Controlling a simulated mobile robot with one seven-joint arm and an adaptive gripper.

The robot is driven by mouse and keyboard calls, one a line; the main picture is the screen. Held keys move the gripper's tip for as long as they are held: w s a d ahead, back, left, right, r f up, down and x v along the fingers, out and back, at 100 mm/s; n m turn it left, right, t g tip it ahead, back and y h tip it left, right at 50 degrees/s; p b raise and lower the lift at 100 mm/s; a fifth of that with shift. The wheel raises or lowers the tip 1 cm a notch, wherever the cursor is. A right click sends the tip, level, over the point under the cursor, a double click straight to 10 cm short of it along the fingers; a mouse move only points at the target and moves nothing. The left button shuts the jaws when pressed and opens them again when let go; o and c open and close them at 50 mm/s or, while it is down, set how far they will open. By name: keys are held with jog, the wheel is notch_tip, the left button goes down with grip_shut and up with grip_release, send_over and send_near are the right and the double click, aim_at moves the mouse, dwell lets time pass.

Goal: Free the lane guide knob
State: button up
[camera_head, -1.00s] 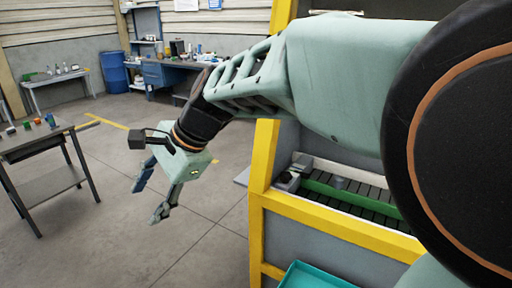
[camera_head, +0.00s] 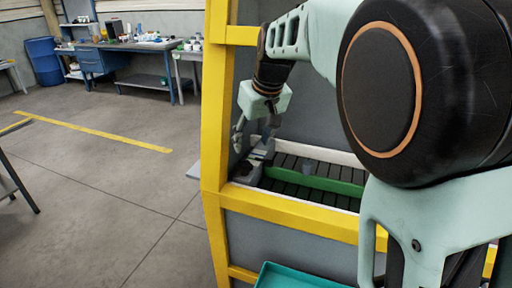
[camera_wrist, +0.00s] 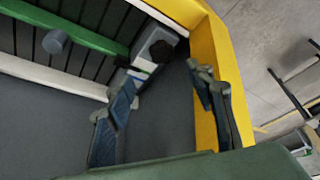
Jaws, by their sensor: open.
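The green lane guide (camera_head: 331,185) runs along the dark slatted lane bed inside the yellow-framed machine; it also shows at upper left in the wrist view (camera_wrist: 75,27). A dark round knob (camera_wrist: 160,51) sits on a grey block at the guide's end, just beyond my fingertips in the wrist view. I cannot tell its setting. A short grey cylinder (camera_wrist: 55,41) stands beside the green guide. My gripper (camera_head: 251,146) points down over the left end of the lane bed, open and empty. In the wrist view its fingers (camera_wrist: 165,80) are spread, apart from the knob.
The yellow frame post (camera_head: 214,110) stands close left of my gripper, and a yellow rail (camera_head: 290,213) crosses the front. White rails (camera_wrist: 45,73) border the lane bed. A teal tray (camera_head: 300,277) is below. Open floor lies to the left; a blue workbench (camera_head: 130,65) stands behind.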

aim_at(246, 164)
jog(key=x, duration=1)
jog(key=shift+s+a+f, duration=0.1)
jog(key=shift+f, duration=0.05)
jog(key=shift+c, duration=0.3)
jog(key=c, duration=1.1)
jog(key=shift+f+n+y+b, duration=0.1)
jog(key=shift+n+y+b, duration=0.2)
jog(key=shift+n+b, duration=0.45)
jog(key=shift+n+g+b, duration=0.3)
jog(key=shift+n+b, duration=0.15)
jog(key=shift+n, duration=0.3)
jog(key=shift+w+n+g+y, duration=0.15)
jog(key=shift+n+g+y, duration=0.25)
jog(key=shift+n, duration=0.7)
jog(key=shift+w+n+g+y, duration=0.1)
jog(key=shift+n+g+y, duration=0.25)
jog(key=shift+n, duration=0.75)
